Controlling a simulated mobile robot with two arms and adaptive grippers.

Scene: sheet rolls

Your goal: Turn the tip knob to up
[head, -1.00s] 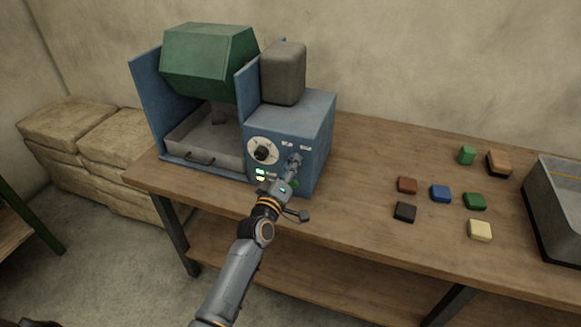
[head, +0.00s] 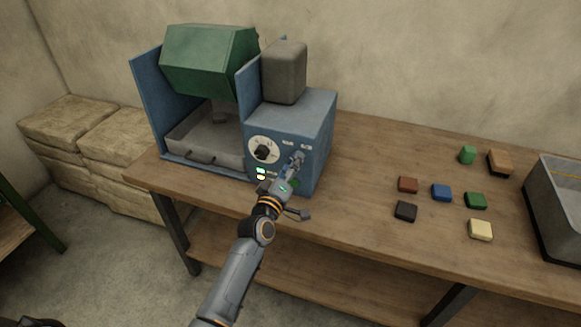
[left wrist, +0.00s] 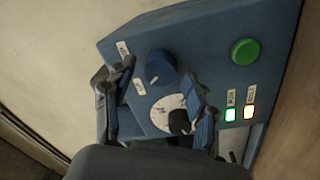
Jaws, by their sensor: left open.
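The blue knob (left wrist: 160,68) with a white pointer mark is in the left wrist view, on the blue control box (head: 318,125). Its mark points to the lower left of that picture. Two small labels lie beside it, too small to read. My left gripper (head: 297,160) is open at the box front, below the two labels, and hides the knob in the head view. In the left wrist view, the fingers of the gripper (left wrist: 160,75) are spread on either side of the knob; I cannot tell whether they touch it. My right gripper is not in view.
A black dial knob (head: 262,152) on a white scale sits left of the gripper. A green button (left wrist: 245,52) and lit lamps are on the panel. A green drum (head: 205,60) hangs above a grey tray (head: 190,152). Several coloured blocks and a grey bin (head: 560,205) stand right.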

